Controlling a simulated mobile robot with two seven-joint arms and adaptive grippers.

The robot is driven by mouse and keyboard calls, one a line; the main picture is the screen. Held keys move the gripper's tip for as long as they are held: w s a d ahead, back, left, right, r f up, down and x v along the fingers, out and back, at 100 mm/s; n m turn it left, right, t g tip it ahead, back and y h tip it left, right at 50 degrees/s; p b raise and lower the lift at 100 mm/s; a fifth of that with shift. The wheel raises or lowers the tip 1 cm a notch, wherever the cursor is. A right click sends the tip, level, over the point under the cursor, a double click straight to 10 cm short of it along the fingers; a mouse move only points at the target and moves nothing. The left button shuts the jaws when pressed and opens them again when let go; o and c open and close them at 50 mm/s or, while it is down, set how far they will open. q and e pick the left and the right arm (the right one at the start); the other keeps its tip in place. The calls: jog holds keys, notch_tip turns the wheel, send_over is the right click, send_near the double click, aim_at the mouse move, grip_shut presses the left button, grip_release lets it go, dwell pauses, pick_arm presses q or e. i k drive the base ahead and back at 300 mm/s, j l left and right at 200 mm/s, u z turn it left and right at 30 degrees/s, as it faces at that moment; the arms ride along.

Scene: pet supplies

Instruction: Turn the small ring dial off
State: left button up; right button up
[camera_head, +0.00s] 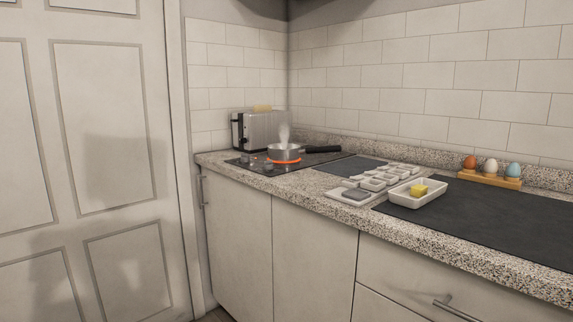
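A black cooktop (262,166) is set into the speckled counter near the back corner. A steel pot (282,149) with a dark handle pointing right stands on it, with steam rising. A burner ring (284,161) glows orange-red under the pot. Small reddish marks show on the cooktop left of the pot, but they are too small to read. I cannot make out the small ring dial or its setting. Neither of my grippers is in view.
A toaster (257,130) stands behind the cooktop. A white dish (417,193) with a yellow block (418,190), several small white dishes, and a wooden egg holder (489,180) stand to the right. Cabinets front the counter. A white door (90,170) is at left.

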aim_at(245, 158)
jog(key=i, duration=0.15)
jog(key=j+z, duration=0.1)
jog(key=z, duration=0.45)
jog(key=i+j+z, duration=0.15)
jog(key=z, duration=0.2)
jog(key=j+z, duration=0.3)
jog(key=i+j+z, duration=0.1)
jog(key=j+z, duration=0.65)
jog(key=j, duration=1.85)
jog(key=z, duration=0.05)
